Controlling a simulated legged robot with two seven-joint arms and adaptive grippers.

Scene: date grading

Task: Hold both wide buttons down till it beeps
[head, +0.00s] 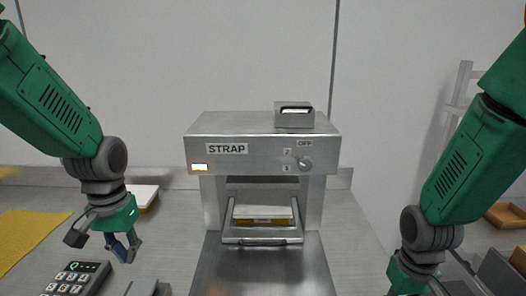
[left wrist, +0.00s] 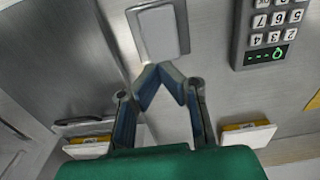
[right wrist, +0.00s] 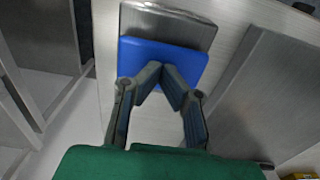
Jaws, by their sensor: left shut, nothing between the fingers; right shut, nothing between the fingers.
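A wide light-grey button (left wrist: 162,32) on a metal block is in the left wrist view; the block's top (head: 142,287) shows at the lower edge of the head view. My left gripper (head: 124,252) is shut and empty, its fingertips (left wrist: 160,68) at the button's near edge, apparently above it. A wide blue button (right wrist: 165,58) on a metal block (right wrist: 170,22) is in the right wrist view. My right gripper (right wrist: 161,70) is shut and empty, its tips overlapping the blue button; I cannot tell whether they touch. In the head view it is partly cut off at lower right.
A metal STRAP machine (head: 262,152) with a lit orange lamp, a knob near OFF and a tray in its opening stands at centre. A keypad (head: 72,279) with a green display is at lower left, near a yellow mat (head: 28,235). A wooden tray (head: 506,214) is far right.

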